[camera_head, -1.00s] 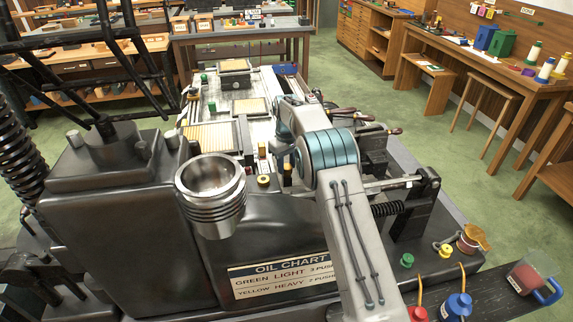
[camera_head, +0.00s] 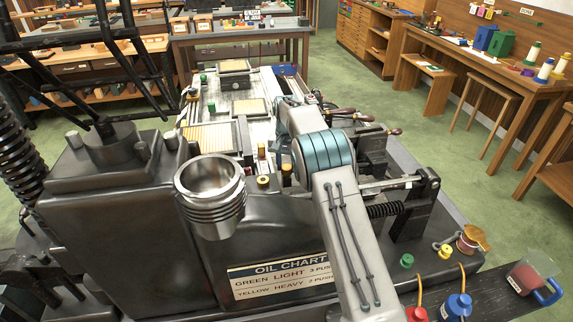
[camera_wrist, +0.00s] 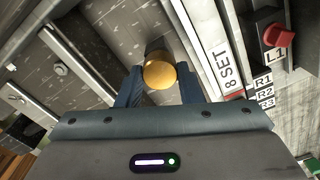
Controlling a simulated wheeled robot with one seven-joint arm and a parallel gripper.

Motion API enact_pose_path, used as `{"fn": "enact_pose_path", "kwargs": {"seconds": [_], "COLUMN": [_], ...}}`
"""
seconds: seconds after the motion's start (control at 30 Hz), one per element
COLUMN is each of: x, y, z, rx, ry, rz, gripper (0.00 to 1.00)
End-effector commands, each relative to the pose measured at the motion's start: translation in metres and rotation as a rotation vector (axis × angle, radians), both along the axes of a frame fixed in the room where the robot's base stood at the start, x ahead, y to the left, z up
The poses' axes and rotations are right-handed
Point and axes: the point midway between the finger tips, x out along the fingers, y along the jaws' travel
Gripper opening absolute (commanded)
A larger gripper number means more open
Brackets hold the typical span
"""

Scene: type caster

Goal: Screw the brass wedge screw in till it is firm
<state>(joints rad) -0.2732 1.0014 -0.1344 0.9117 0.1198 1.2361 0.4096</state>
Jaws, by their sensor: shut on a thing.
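The brass wedge screw (camera_wrist: 159,74) shows in the wrist view as a round brass head on a darker collar, between my gripper's two blue fingers. My gripper (camera_wrist: 158,83) is shut on it, one finger on each side. The screw's thread and lower end are hidden, so how deep it sits cannot be seen. In the head view my arm's grey and teal links cover most of the gripper and the place where it holds.
A plate marked "8 SET" (camera_wrist: 231,72) runs close to the right of the screw. A red knob (camera_wrist: 278,35) by an L1 label lies beyond it. In the head view a ribbed metal cup (camera_head: 210,190) and a short brass knob (camera_head: 263,181) stand left of my arm.

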Motion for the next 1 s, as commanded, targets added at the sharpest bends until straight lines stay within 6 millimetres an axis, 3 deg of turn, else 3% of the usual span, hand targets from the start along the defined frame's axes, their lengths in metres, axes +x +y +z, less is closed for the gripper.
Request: {"fn": "enact_pose_path", "kwargs": {"seconds": [0.33, 0.9, 0.93, 1.0], "x": [0.0009, 0.0011, 0.0011, 0.0010], "y": [-0.0001, 0.0003, 0.0003, 0.0003], "z": [0.0025, 0.0029, 0.0029, 0.0027], "rx": [0.001, 0.001, 0.001, 0.001], "ry": [-0.004, -0.006, -0.006, -0.006], "rz": [-0.146, -0.173, -0.172, -0.172], "gripper": [0.11, 0.11, 0.42, 0.55]}}
